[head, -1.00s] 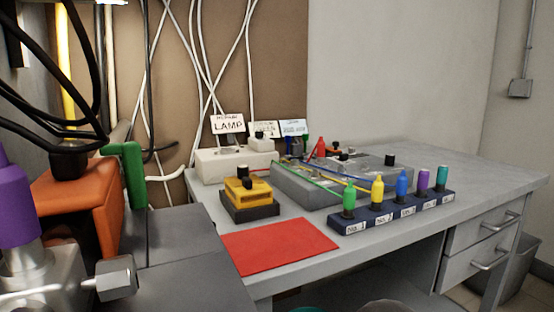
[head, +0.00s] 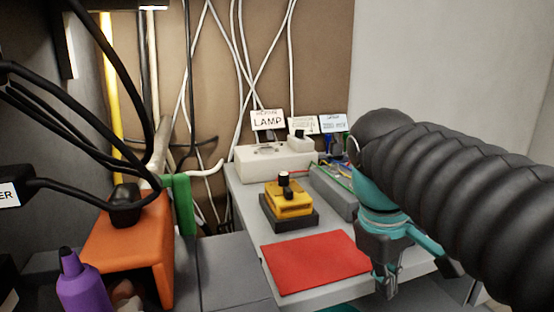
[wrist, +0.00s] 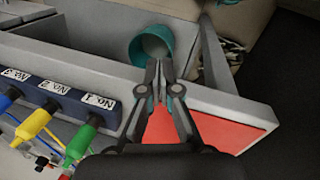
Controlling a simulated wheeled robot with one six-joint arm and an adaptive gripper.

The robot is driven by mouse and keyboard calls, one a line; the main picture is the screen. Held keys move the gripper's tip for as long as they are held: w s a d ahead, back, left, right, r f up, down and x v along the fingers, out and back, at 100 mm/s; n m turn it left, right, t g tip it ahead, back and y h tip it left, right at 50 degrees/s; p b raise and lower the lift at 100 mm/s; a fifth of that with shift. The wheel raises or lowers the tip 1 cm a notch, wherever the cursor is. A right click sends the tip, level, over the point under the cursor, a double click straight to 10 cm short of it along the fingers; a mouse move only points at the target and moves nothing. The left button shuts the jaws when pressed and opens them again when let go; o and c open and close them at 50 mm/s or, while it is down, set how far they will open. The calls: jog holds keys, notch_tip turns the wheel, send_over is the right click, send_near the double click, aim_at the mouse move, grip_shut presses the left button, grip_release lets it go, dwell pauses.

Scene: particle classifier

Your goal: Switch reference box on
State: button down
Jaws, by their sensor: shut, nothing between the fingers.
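I cannot read any label that says reference box. My gripper (head: 385,287) points down at the mat's right edge in the head view, shut and empty. In the wrist view my gripper (wrist: 162,66) is shut in front of the red mat (wrist: 228,132). My arm hides the right part of the bench.
In the wrist view, the dark block (wrist: 68,98) holds green, yellow and blue plugs near the bench edge, and a teal bin (wrist: 150,48) stands below. An orange box (head: 130,250) with cables and a purple bottle (head: 82,285) are at the left.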

jog(key=w+a+r+n+p, duration=0.1)
jog(key=w+a+r+n, duration=0.45)
jog(key=w+r, duration=0.35)
notch_tip(320, 180, up, 8)
jog(key=n+p, duration=0.1)
jog(key=n, duration=0.9)
send_over(280, 200)
jog(key=s+a, duration=0.1)
jog(key=a, duration=0.2)
jog(key=shift+a+r, duration=0.1)
jog(key=shift+a, duration=0.1)
jog(key=b+x, duration=0.1)
jog(key=x, duration=0.9)
jog(key=shift+w+d, duration=0.1)
jog(key=shift+d, duration=0.05)
